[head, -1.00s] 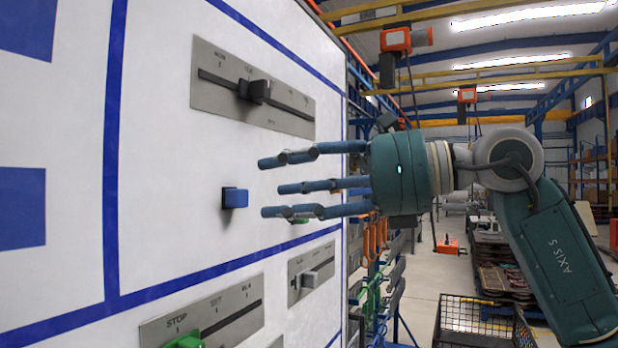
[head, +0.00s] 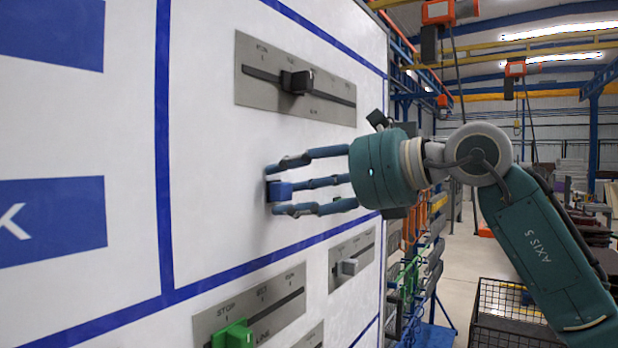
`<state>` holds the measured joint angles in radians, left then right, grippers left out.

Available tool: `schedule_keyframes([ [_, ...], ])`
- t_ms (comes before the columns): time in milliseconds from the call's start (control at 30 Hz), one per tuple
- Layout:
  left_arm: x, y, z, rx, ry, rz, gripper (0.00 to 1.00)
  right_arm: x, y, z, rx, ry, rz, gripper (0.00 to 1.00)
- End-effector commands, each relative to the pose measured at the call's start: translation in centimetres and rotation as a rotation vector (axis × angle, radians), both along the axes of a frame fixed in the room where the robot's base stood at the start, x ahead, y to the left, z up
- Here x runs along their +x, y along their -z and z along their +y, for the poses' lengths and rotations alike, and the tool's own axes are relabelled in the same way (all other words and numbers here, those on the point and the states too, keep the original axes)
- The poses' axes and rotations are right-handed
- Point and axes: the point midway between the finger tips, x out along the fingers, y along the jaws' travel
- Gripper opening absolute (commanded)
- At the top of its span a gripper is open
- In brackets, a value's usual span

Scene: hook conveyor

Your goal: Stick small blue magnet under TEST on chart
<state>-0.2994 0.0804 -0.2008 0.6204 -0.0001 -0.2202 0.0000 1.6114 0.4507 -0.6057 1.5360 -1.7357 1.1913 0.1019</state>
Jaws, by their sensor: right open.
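The small blue magnet (head: 280,191) sits on the white chart board (head: 215,150), in the panel below the upper slider plate. My right gripper (head: 278,188) is open, its blue fingers reaching left to the board around the magnet. One finger is above the magnet, one below, and the middle one overlaps it in the picture. I cannot tell whether any finger touches it. The word TEST cannot be made out clearly on the slider plates. My left gripper is not in view.
An upper slider plate (head: 295,82) has a black knob. Blue lines divide the board. A black wire basket (head: 500,310) stands on the floor at right.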

Motion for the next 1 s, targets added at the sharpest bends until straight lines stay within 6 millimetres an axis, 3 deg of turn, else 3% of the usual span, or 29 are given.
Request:
schedule_keyframes([
  [267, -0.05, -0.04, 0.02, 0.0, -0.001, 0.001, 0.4, 0.13, 0.11, 0.15, 0.0, 0.0, 0.0, 0.45],
  [500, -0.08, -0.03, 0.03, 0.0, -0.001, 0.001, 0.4, 0.12, 0.1, 0.13, 0.0, 0.0, 0.0, 0.04],
  [533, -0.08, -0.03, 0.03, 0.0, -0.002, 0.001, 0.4, 0.12, 0.09, 0.13, 0.0, 0.0, 0.0, 0.04],
  [567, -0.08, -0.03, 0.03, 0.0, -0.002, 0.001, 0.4, 0.12, 0.09, 0.13, 0.0, 0.0, 0.0, 0.27],
  [667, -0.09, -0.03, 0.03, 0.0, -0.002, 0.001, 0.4, 0.13, 0.08, 0.13, 0.0, 0.0, 0.0, 0.09],
  [1000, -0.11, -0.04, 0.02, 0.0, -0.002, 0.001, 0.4, 0.13, 0.04, 0.11, 0.001, 0.001, -0.001, 0.08],
])
